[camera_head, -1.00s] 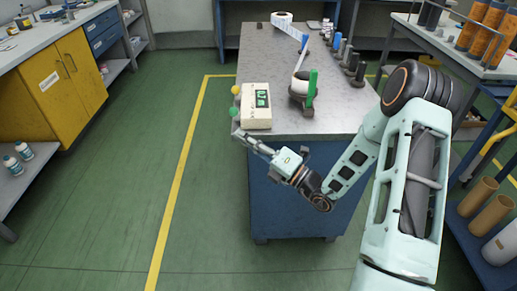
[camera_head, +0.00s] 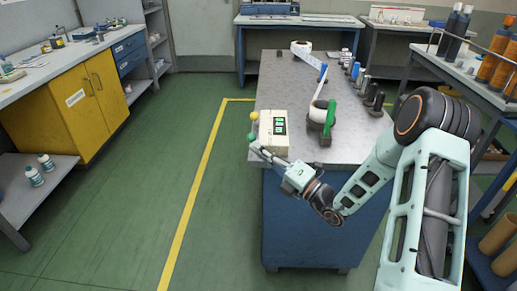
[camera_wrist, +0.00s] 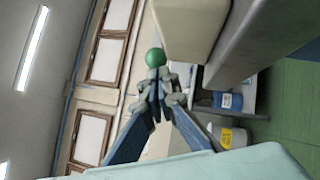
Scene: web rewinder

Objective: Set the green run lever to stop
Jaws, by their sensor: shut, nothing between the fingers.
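The green run lever shows as a green ball knob (camera_head: 251,137) on the left side of a cream control box (camera_head: 265,146) with a lit green display (camera_head: 280,126). The box sits at the front left of the grey bench top. My gripper (camera_head: 255,147) is shut and empty, with its tips close below the green knob. In the wrist view the green knob (camera_wrist: 155,57) appears just beyond my closed fingertips (camera_wrist: 156,76). I cannot tell whether they touch. The lever's shaft is not clearly visible.
A yellow knob (camera_head: 254,116) sits just behind the green one. A white roll (camera_head: 318,111) with a green upright part (camera_head: 330,118) stands to the right, with several dark spindles (camera_head: 371,95) behind. The floor left of the bench (camera_head: 262,215) is clear.

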